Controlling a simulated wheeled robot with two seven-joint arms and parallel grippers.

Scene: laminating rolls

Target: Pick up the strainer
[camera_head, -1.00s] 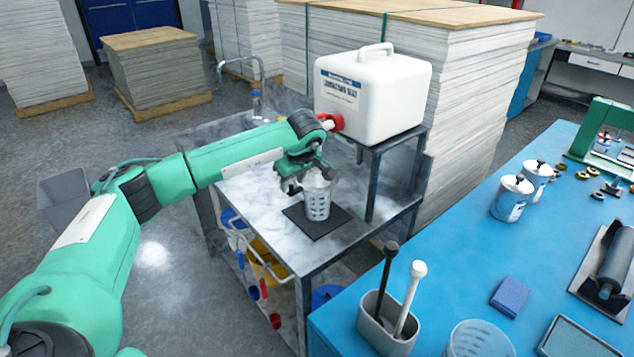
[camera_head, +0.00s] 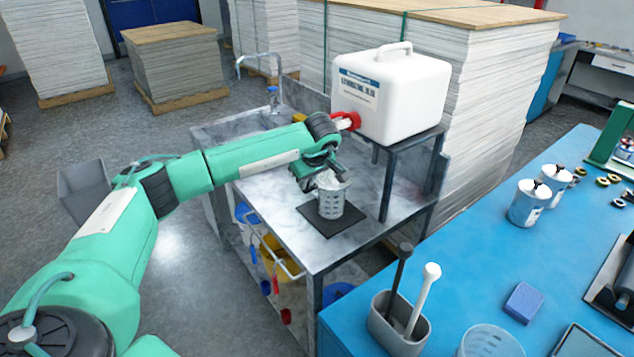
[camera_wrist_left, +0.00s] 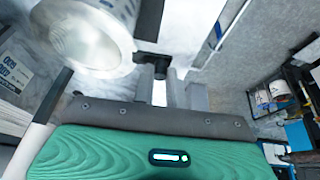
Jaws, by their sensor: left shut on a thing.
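The strainer (camera_head: 332,203) is a pale grey cup with rows of dark slots, upright over a black square mat (camera_head: 345,228) on the marble-topped bench. Whether its base touches the mat is unclear. My left gripper (camera_head: 322,177) is at its upper rim and is shut on it; the fingertips are partly hidden in the head view. In the left wrist view a pale round vessel, apparently the strainer (camera_wrist_left: 92,38), fills the upper left, close to the gripper fingers (camera_wrist_left: 170,92). My right gripper is not in view.
A white container (camera_head: 390,95) with a red tap stands on a dark stand behind my gripper. The blue table (camera_head: 480,270) at right holds a grey holder (camera_head: 398,335) with two handled tools, lidded pots and a sponge (camera_head: 523,302).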

